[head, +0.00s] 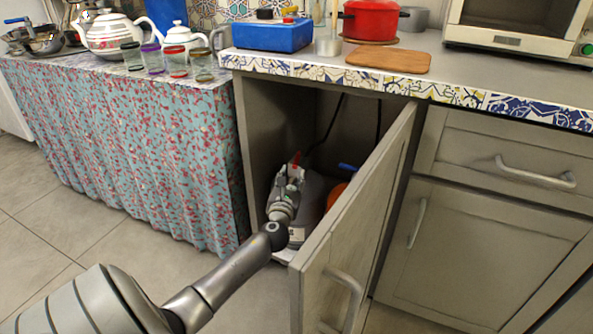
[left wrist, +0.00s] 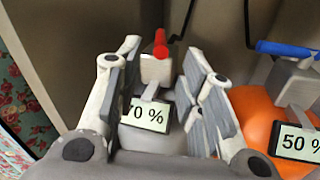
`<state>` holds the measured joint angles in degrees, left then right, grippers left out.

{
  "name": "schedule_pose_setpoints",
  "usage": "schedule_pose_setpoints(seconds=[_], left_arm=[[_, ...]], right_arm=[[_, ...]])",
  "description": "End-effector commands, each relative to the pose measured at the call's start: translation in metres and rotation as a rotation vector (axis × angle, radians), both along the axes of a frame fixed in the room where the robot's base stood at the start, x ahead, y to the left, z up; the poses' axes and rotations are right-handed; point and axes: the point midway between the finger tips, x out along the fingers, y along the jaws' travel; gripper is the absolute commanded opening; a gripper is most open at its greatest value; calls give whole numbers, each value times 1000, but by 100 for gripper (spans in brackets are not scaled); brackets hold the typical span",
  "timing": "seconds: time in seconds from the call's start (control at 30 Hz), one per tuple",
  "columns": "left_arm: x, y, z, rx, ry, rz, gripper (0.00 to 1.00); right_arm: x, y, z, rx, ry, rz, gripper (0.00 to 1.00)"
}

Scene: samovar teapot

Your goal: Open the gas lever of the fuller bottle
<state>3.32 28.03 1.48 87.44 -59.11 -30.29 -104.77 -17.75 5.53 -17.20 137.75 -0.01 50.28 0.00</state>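A grey bottle stands inside the open cabinet, its body (left wrist: 170,138) partly hidden by my fingers. Its red lever (left wrist: 160,45) points up on a light valve block (left wrist: 156,70). Its label (left wrist: 150,115) seems to read 70 %, the first digit partly covered. An orange bottle (left wrist: 257,110) with a blue lever (left wrist: 285,48) and a 50 % label (left wrist: 298,141) stands to its right. My left gripper (left wrist: 162,52) is open, one finger on each side of the grey bottle's valve; contact cannot be told. In the head view, it (head: 288,184) reaches into the cabinet. My right gripper is out of view.
The open cabinet door (head: 352,225) stands close to the right of my left arm. A table with a flowered cloth (head: 140,150) borders the opening on the left. The counter (head: 465,88) above holds a red pot (head: 370,20) and a cutting board (head: 388,60).

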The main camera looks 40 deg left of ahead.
Motion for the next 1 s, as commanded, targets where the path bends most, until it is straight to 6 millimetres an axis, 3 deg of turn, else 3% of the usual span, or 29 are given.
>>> schedule_pose_setpoints(seconds=[0.3, 0.77, 1.0], left_arm=[[41, 26, -2, 1, -1, 1, 36], [50, 32, 0, -1, 0, -1, 36], [50, 32, 0, -1, 0, -1, 5]], right_arm=[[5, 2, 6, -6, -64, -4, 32], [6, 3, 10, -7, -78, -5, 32], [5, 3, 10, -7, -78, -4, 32]])
